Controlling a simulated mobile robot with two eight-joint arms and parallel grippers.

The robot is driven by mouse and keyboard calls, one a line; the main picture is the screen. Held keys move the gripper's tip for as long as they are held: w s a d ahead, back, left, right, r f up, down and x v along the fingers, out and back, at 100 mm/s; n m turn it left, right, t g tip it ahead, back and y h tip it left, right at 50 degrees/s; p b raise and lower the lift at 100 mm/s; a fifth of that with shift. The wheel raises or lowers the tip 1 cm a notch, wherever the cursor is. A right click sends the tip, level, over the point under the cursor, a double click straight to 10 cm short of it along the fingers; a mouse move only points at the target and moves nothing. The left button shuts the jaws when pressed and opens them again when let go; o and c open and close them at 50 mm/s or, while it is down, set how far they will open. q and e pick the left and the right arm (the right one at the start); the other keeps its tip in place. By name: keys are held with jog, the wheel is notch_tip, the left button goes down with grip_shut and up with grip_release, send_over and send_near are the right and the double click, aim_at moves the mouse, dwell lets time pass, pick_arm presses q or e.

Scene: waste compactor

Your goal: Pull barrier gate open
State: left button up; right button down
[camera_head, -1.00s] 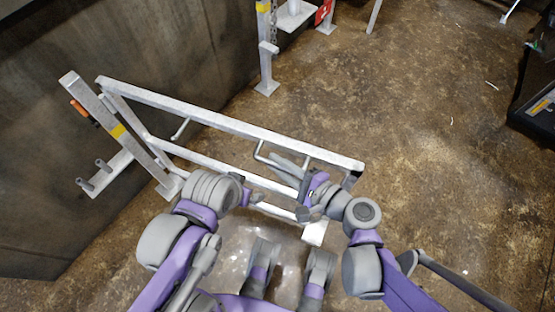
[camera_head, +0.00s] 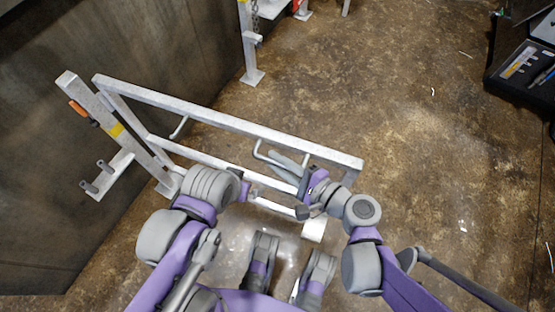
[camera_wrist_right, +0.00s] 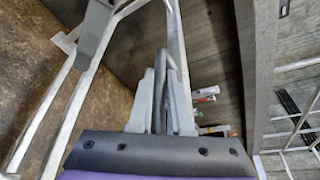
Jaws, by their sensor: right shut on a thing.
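The barrier gate (camera_head: 215,117) is a pale metal frame of rails. In the right wrist view the bar (camera_wrist_right: 164,62) of the handle runs between the two grey fingers of my right gripper (camera_wrist_right: 163,78). My left gripper (camera_head: 262,197) is near the lower rail; its fingers are too hidden to tell their state.
A dark wall (camera_head: 45,150) runs along the left. Another metal post (camera_head: 250,50) with a chain stands behind the gate. A dark open case (camera_head: 520,70) lies at the upper right. The brown floor (camera_head: 430,130) right of the gate is mostly clear.

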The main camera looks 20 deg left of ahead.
jog(key=c, duration=0.8)
grip_release()
jog(key=shift+c, duration=0.2)
jog(key=p+v, duration=0.2)
jog(key=v, duration=0.8)
jog(key=shift+s+d, duration=0.2)
jog(key=shift+d, duration=0.15)
jog(key=shift+r, duration=0.15)
